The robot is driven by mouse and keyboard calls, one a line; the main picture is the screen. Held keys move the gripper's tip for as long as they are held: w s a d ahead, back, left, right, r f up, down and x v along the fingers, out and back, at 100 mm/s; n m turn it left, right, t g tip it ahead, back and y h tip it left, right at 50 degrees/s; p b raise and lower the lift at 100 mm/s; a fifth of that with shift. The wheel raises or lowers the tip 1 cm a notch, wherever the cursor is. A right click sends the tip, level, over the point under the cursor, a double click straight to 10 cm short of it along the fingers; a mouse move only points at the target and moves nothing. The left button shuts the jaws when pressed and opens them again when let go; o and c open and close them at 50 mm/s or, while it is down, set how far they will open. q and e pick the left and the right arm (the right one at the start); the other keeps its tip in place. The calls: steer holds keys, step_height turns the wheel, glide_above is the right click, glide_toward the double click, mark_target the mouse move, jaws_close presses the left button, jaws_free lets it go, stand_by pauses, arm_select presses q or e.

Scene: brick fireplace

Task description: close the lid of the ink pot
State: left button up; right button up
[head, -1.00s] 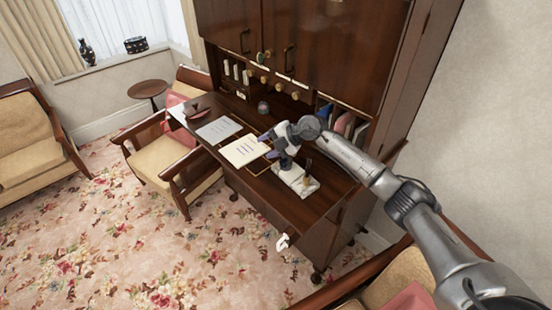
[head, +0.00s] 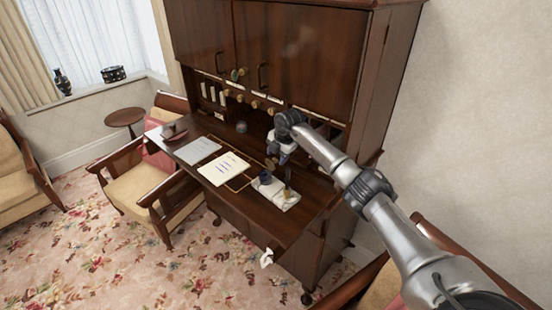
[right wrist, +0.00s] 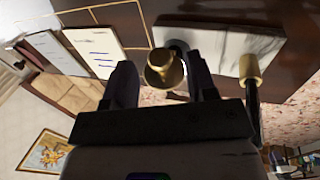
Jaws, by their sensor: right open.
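The ink pot (head: 265,177) is a small dark pot on a white marble-like stand (head: 284,197) at the right of the desk top. In the right wrist view a round brass piece (right wrist: 165,69), seemingly its lid, shows between my fingers, in front of the dark rim and the white stand (right wrist: 222,44). Whether the lid touches the pot is too small to tell. My right gripper (head: 273,161) hangs just behind and above the pot. In the right wrist view the right gripper (right wrist: 163,80) is open, a finger on each side of the brass piece. My left gripper is not in view.
A brass-topped upright piece (head: 287,188) stands on the stand beside the pot; it also shows in the right wrist view (right wrist: 250,70). An open notebook (head: 224,168) and a grey folder (head: 198,150) lie to the left. The cabinet (head: 270,60) rises behind the desk.

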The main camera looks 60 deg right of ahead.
steer(key=shift+x, duration=0.8)
steer(key=shift+c, duration=0.5)
steer(key=c, duration=0.8)
steer(key=shift+c, duration=0.2)
steer(key=shift+a, duration=0.1)
